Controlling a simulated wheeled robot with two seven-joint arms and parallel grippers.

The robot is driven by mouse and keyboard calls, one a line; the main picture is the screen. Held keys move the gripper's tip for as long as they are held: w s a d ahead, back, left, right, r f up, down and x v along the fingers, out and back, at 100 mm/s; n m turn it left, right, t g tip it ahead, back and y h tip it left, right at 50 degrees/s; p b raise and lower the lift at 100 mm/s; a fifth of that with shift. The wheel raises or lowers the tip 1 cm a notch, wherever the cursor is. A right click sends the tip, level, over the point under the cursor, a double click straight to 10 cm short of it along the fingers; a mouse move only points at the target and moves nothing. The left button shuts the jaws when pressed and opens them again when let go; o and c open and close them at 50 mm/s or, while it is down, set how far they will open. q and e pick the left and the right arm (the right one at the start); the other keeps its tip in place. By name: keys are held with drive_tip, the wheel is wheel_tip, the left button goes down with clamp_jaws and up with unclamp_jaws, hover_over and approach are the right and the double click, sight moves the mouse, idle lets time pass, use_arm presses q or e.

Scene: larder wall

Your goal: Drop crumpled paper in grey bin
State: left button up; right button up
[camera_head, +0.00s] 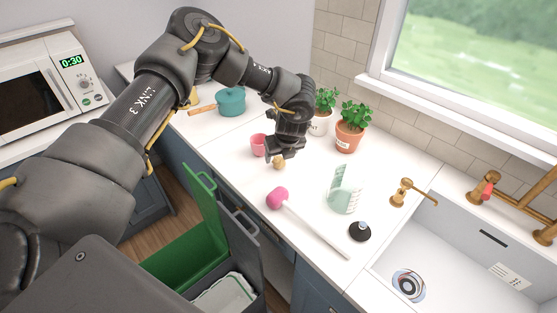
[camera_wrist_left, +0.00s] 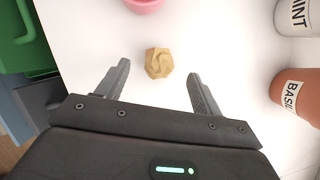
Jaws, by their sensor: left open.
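The crumpled paper (camera_head: 279,163) is a small tan ball on the white counter, near the pink cup. In the left wrist view the crumpled paper (camera_wrist_left: 158,62) lies just beyond the fingertips, centred between them and not touched. My left gripper (camera_head: 279,155) is open above the counter, close to the paper; its two spread fingers (camera_wrist_left: 157,80) show in the wrist view. The grey bin (camera_head: 241,283) stands open in a pull-out below the counter edge, with a pale liner or item inside. Its lid is raised. My right gripper is not in view.
A green bin (camera_head: 182,258) with a raised lid stands beside the grey one. The sink (camera_head: 440,265) is at right.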

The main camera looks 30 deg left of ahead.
sight(279, 158)
use_arm(q)
drive_tip(key=x, duration=0.3)
drive_tip(key=shift+a+f+p, duration=0.15)
drive_tip(key=shift+f+p, duration=0.1)
drive_tip(key=shift+p, duration=0.1)
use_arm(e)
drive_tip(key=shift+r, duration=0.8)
use_arm(q)
drive_tip(key=c, duration=1.2)
drive_tip(key=shift+o, duration=0.2)
drive_tip(key=shift+r, duration=0.1)
drive_tip(key=shift+r, duration=0.1)
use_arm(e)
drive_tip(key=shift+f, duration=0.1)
